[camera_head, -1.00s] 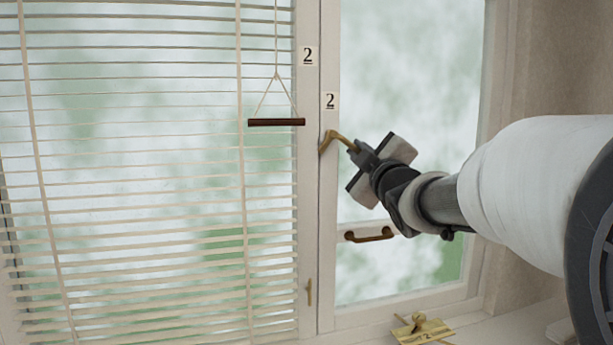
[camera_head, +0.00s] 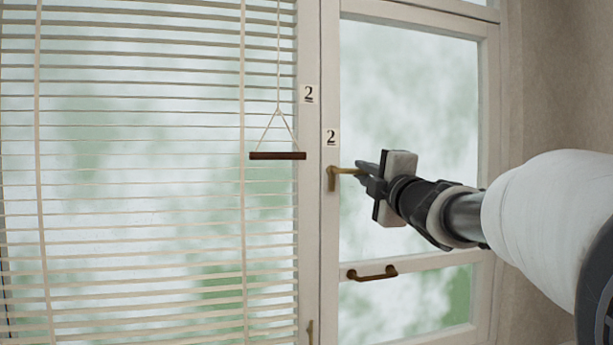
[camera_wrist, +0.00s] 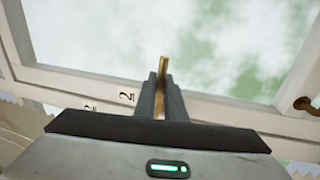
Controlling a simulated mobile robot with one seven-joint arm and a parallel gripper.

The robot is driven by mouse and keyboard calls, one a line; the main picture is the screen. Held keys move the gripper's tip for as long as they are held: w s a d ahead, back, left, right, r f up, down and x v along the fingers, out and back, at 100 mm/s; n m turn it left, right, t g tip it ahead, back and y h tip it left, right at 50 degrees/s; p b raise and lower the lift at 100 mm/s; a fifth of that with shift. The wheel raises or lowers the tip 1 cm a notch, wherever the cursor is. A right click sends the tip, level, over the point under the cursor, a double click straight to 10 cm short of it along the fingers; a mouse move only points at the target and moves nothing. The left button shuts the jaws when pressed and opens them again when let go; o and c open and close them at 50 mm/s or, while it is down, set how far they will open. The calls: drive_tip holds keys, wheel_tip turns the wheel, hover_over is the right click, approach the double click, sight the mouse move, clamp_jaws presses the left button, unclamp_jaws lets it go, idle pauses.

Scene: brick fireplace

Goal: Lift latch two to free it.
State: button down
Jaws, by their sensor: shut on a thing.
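Latch two is a brass lever (camera_head: 333,174) on the window frame's upright, just below the right-hand "2" label (camera_head: 331,138). Its handle points right and lies roughly level. My gripper (camera_head: 364,172) comes from the right and is shut on the handle's outer part. In the wrist view the brass handle (camera_wrist: 163,66) sticks out between my two dark fingers (camera_wrist: 161,95).
A white slatted blind (camera_head: 140,200) covers the left window. A dark wooden bar (camera_head: 278,156) hangs on cords in front of it. A brown pull handle (camera_head: 372,273) sits on the lower rail of the right window. A plastered wall (camera_head: 560,80) stands at the right.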

drive_tip(key=shift+r, duration=0.1)
drive_tip(key=c, duration=1.8)
unclamp_jaws()
